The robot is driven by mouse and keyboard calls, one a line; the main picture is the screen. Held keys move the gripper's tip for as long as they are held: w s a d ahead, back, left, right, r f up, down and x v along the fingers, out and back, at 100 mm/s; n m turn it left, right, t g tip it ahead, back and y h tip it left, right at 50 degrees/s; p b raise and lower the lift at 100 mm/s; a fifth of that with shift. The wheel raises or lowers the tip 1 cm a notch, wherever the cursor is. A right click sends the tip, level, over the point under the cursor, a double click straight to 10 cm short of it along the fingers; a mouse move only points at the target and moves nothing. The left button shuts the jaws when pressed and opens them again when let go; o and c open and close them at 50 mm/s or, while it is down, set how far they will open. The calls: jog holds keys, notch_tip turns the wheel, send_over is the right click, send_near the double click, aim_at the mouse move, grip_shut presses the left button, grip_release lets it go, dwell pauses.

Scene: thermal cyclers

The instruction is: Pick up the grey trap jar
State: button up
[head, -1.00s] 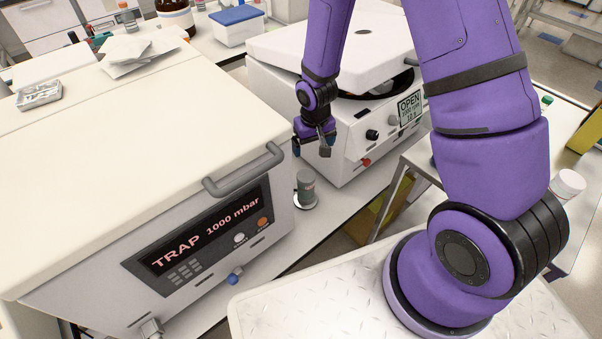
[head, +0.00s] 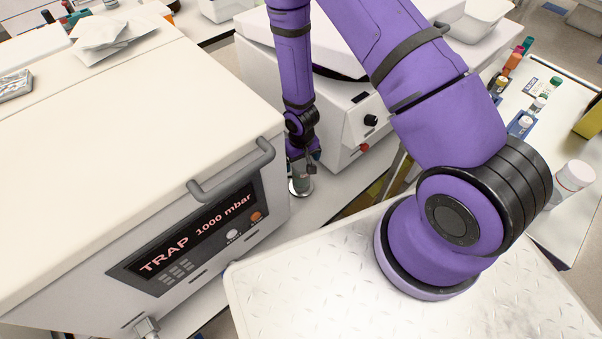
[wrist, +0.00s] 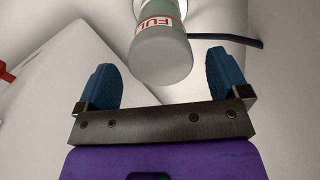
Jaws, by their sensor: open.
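The grey trap jar (head: 300,184) stands upright on a pale round base on the bench, just right of the trap machine. In the wrist view the jar (wrist: 161,55) shows its grey lid and a white label with red letters reading "FUL". My gripper (head: 302,163) is right above the jar and hides part of it in the head view. In the wrist view my gripper (wrist: 160,62) is open. Its blue fingers are on either side of the lid, with a visible gap on each side. Neither finger appears to touch it.
The white machine (head: 268,205) with the "TRAP 1000 mbar" panel and a grey handle (head: 232,172) stands close left of the jar. Another white machine (head: 345,125) stands behind right. A side bench (head: 535,150) holds bottles.

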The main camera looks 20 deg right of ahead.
jog(key=shift+s+f, duration=0.1)
jog(key=shift+f, duration=2.65)
jog(key=c, duration=1.2)
jog(key=shift+r, duration=0.1)
